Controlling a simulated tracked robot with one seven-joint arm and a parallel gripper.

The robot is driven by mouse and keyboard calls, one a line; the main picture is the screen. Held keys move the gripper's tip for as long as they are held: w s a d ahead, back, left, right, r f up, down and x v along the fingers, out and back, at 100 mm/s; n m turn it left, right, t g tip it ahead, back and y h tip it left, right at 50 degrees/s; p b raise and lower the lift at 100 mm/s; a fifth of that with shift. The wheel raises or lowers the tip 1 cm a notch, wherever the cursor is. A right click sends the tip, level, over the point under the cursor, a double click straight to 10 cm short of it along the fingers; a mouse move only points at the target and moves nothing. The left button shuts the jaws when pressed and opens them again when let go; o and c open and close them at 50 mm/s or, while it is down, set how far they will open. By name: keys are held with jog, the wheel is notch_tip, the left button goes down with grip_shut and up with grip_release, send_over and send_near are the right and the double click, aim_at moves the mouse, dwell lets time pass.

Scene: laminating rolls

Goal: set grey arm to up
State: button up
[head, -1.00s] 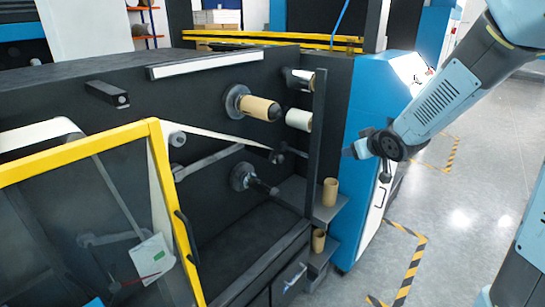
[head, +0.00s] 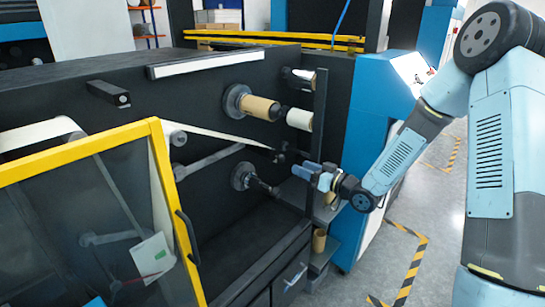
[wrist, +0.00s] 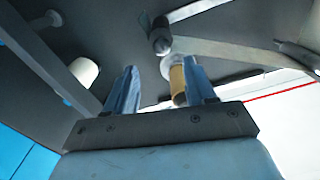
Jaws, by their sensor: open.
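The grey arm (head: 210,160) is a slim bar on the dark machine face, sloping up to the right from a pivot on the left. It passes behind the pale web, and a dark roller (head: 280,156) sits near its right end. In the wrist view the dark roller (wrist: 160,40) shows beyond the fingers, with a grey bar (wrist: 200,10) running up and right from it. My gripper (head: 310,170) is open and empty, just right of and slightly below the dark roller, apart from it. Its two blue fingers (wrist: 161,75) frame the space below the roller in the wrist view.
A dark upright post (head: 320,110) stands close by my gripper. A brown roll (head: 260,106) and white roll (head: 299,119) are above. A dark spindle (head: 262,187) is below left. A brown core (head: 319,241) stands on the lower shelf. The yellow-framed guard (head: 157,165) is at left.

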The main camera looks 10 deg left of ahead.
aim_at(274, 154)
jog(key=x, duration=1.3)
jog(key=shift+w+a, duration=0.15)
jog(key=shift+w, duration=0.05)
jog(key=shift+c, duration=0.4)
grip_shut()
